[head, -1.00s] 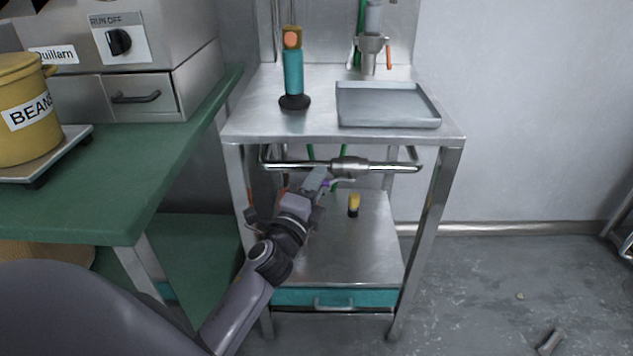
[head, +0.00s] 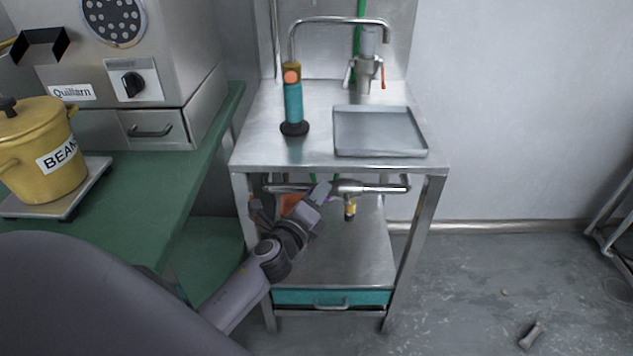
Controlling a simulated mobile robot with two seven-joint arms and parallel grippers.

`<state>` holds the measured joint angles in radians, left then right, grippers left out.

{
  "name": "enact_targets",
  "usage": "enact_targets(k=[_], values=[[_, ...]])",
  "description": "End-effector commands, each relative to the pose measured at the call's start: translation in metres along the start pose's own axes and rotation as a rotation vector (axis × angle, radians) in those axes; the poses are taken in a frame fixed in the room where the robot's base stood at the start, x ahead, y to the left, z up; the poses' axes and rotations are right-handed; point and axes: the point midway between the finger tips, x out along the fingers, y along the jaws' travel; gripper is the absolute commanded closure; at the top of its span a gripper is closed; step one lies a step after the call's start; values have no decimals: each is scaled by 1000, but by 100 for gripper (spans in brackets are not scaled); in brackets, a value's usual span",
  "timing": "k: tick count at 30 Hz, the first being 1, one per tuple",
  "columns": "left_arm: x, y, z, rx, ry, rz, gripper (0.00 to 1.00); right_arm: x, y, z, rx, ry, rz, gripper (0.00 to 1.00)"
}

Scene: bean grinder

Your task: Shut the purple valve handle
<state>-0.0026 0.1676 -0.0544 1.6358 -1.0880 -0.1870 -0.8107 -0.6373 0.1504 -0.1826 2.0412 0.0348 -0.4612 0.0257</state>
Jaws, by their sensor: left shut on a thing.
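The metal pipe (head: 385,189) with its valve body (head: 349,187) runs across under the steel table's top. My left gripper (head: 322,193) is at the pipe, just left of the valve body. Its jaws are shut on the purple valve handle (head: 328,199), of which only a small purple bit shows beside the fingers. The rest of the handle is hidden by the gripper, so its exact angle cannot be told. My right gripper is out of view.
The steel table (head: 260,160) carries a teal grinder-like tool (head: 293,103), a grey tray (head: 380,133) and a tap (head: 367,70). A yellow-tipped item (head: 350,209) is below the pipe. A green bench (head: 150,190) with a yellow bean pot (head: 40,150) stands left. Floor at right is mostly clear.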

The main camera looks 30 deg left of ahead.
Motion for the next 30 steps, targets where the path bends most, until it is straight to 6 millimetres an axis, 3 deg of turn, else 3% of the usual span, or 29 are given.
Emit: enact_targets(k=[1,9,28,29,30], values=[[0,-8,3,27,6,11,100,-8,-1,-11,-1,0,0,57],[2,-11,2,119,25,49,100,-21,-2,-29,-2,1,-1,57],[2,-11,0,153,32,63,100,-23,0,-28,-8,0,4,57],[2,-11,0,153,32,63,70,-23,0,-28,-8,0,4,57],[2,-11,0,153,32,62,59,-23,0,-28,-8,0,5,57]])
